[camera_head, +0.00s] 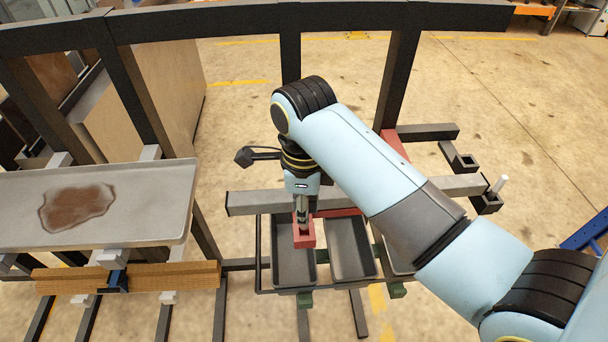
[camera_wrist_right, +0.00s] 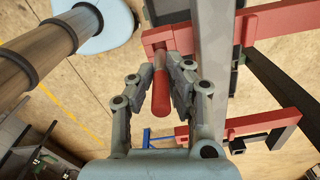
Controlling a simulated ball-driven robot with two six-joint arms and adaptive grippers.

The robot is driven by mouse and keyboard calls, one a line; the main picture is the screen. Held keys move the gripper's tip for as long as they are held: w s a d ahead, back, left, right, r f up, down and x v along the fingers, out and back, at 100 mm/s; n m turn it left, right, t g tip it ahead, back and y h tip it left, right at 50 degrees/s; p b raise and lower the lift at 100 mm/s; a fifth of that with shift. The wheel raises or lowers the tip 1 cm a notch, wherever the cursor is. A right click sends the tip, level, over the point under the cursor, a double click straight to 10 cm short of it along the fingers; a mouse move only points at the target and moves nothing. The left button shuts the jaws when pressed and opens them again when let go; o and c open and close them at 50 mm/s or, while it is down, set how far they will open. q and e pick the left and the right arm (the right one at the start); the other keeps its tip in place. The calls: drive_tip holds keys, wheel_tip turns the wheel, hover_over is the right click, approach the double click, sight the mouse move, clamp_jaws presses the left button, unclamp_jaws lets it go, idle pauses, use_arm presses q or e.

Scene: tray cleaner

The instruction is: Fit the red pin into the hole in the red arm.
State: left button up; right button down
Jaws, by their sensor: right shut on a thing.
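In the right wrist view the red pin (camera_wrist_right: 161,93) stands between the two fingers of my right gripper (camera_wrist_right: 158,72), which is shut on it. Its rounded end points toward the camera, and its other end reaches up to the red arm (camera_wrist_right: 183,37). I cannot tell whether that end is inside the hole or only at its edge. In the head view my right gripper (camera_head: 302,222) points down at the end of the red arm (camera_head: 304,240), above the left dark tray. The pin is hidden there by the gripper. My left gripper is not in view.
Two dark trays (camera_head: 351,262) hang below a grey crossbar (camera_head: 245,203). A second red arm (camera_wrist_right: 268,125) lies right of the gripper in the wrist view. A wide grey tray (camera_head: 130,185) with a brown stain stands left. A black frame (camera_head: 200,20) spans the back.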

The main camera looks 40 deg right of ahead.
sight(304, 228)
wheel_tip(304, 228, down, 4)
drive_tip(key=shift+r+p, duration=0.2)
drive_tip(key=shift+p, duration=0.1)
drive_tip(key=shift+f, duration=0.15)
drive_tip(key=c, duration=1.3)
unclamp_jaws()
drive_tip(key=shift+f, duration=0.15)
wheel_tip(304, 228, up, 12)
drive_tip(key=shift+r+b, duration=0.15)
drive_tip(key=shift+b, duration=0.55)
